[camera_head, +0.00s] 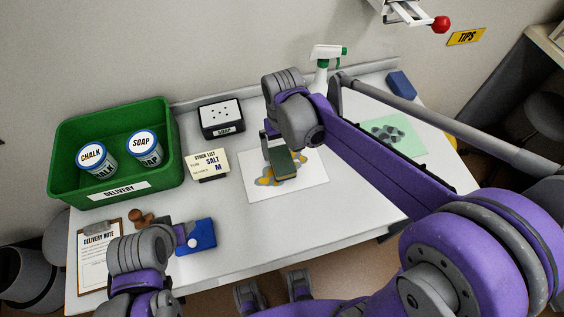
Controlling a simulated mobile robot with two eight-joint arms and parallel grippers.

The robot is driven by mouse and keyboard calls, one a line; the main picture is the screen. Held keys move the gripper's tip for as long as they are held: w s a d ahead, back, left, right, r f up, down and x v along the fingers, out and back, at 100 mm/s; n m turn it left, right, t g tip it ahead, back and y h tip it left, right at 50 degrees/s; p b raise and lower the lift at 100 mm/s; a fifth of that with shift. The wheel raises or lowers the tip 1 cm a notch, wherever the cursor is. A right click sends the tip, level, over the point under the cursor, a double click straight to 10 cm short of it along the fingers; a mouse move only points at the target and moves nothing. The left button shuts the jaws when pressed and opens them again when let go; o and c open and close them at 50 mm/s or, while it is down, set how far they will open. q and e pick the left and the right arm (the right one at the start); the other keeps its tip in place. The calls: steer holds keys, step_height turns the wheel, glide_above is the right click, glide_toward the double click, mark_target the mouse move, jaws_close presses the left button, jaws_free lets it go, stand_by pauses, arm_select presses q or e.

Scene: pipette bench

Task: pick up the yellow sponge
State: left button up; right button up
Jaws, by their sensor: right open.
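The yellow sponge (285,164) has a dark green top face and a thin yellow edge. It sits over a white sheet (312,178) with orange and grey stains at the middle of the bench. My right gripper (281,149) is open and right at the sponge's far end, with a finger beside it. Whether the fingers touch the sponge is hidden by the gripper body. My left gripper (184,236) is low at the front left, beside a blue block (203,235) with a white round spot. Its fingers are too hidden to tell their state.
A green delivery bin (115,190) holds chalk and soap tubs. A soap box (222,118), stock list card (207,164), brown stamp (141,218) and delivery note (98,258) stand or lie nearby. A spray bottle (322,68) and blue block (401,83) are behind.

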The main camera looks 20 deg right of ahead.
mark_target(282, 159)
steer(key=f, duration=0.6)
steer(key=shift+w+f, duration=0.2)
steer(key=shift+f, duration=0.2)
steer(key=c, duration=1.4)
step_height(282, 159, up, 10)
steer(key=shift+a+r+p, duration=0.1)
steer(key=shift+p, duration=0.2)
steer(key=o, duration=0.8)
steer(key=c, duration=0.7)
